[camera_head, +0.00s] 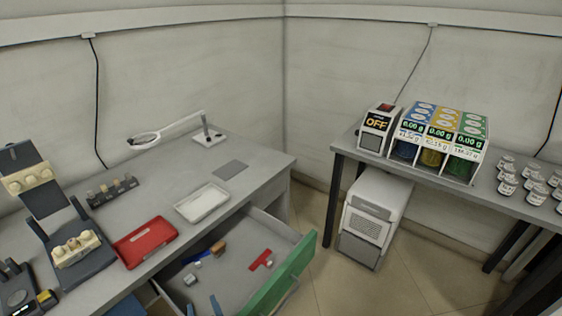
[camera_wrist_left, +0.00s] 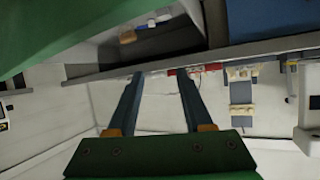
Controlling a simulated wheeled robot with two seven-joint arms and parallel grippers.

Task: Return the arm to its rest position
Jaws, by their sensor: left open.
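My left gripper (camera_head: 202,307) shows only as two blue fingertips at the bottom edge of the head view, over the open drawer. In the left wrist view the gripper (camera_wrist_left: 159,80) has its two dark fingers spread apart with nothing between them. The rest of the left arm is out of the head view. My right arm and gripper are in neither view.
The open drawer (camera_head: 232,283) with a green front (camera_head: 290,272) holds several small items. The desk above carries a red tray (camera_head: 146,241), a white tray (camera_head: 202,203) and a magnifier lamp (camera_head: 207,134). A white cabinet (camera_head: 375,215) stands under the right table.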

